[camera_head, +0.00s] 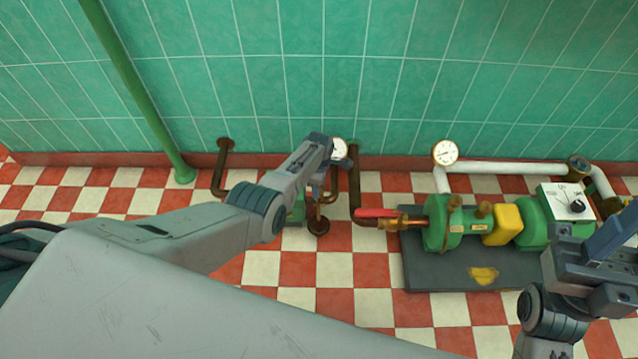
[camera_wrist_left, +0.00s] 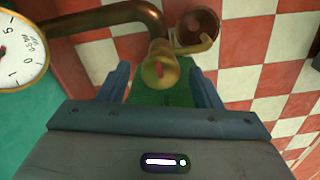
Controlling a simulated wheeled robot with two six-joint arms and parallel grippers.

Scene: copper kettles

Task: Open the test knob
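A small brass fitting with a red mark on its end (camera_wrist_left: 158,75), which looks like the test knob, shows in the left wrist view. It sits below a copper pipe (camera_wrist_left: 110,15), with a thin brass spout (camera_wrist_left: 200,46) beside it. My left gripper (camera_wrist_left: 163,82) is open, with one finger on each side of the fitting; I see no contact. In the head view my left gripper (camera_head: 322,180) points down near the wall pipes and hides most of the fitting. My right gripper (camera_head: 608,245) is at the right edge; its fingertips are partly cut off.
A round gauge (camera_wrist_left: 22,55) is close on the left in the wrist view. A brown drain cup (camera_head: 319,226) is below the left gripper. To the right are a red-handled valve (camera_head: 376,213), a green pump (camera_head: 442,224) and a white control box (camera_head: 567,201). Tiled floor in front is clear.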

